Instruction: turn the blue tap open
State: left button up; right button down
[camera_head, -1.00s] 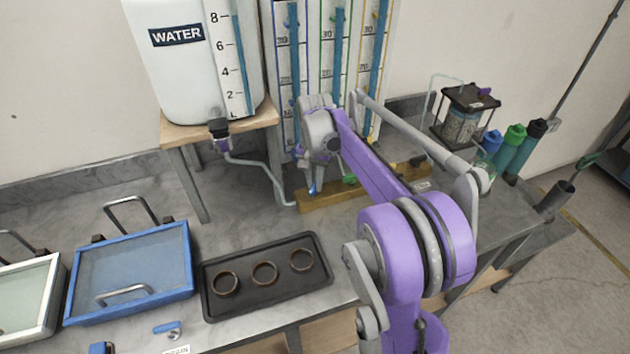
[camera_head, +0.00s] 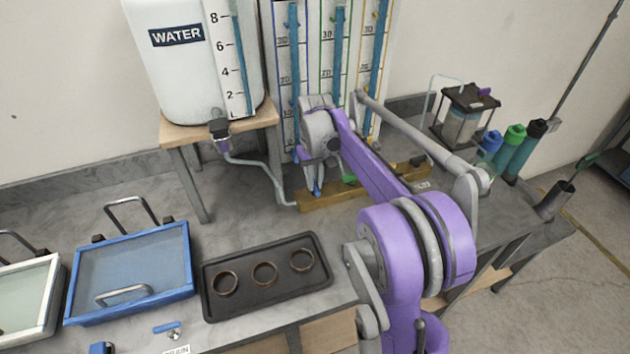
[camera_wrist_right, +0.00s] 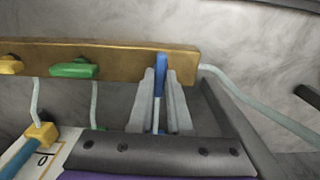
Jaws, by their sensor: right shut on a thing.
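The blue tap (camera_wrist_right: 161,63) has its lever at the right end of the wooden bar (camera_wrist_right: 120,62) in the right wrist view. In the head view a small part of the blue tap (camera_head: 318,188) shows at the bar's left end. My right gripper (camera_wrist_right: 161,84) has one finger on each side of the blue lever and is shut on it. In the head view my right gripper (camera_head: 313,180) is low at the bar, and my arm hides much of the bar. The lever points along the fingers, across the bar. My left gripper is not in view.
The green tap (camera_wrist_right: 73,70) and yellow tap (camera_wrist_right: 10,66) are on the same bar. A pale hose (camera_head: 262,170) runs from the water tank (camera_head: 185,70) to the bar. A black tray (camera_head: 240,298) with rings and a blue-framed box (camera_head: 185,285) stand at the front left.

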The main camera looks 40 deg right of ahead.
aim_at(316, 185)
dwell(0.4)
jog(key=c, duration=0.9)
grip_release()
jog(key=shift+o, duration=0.2)
jog(key=shift+r, duration=0.1)
notch_tip(316, 185, up, 11)
jog(key=shift+p, duration=0.35)
jog(key=shift+s+f, duration=0.1)
jog(key=shift+f, duration=0.15)
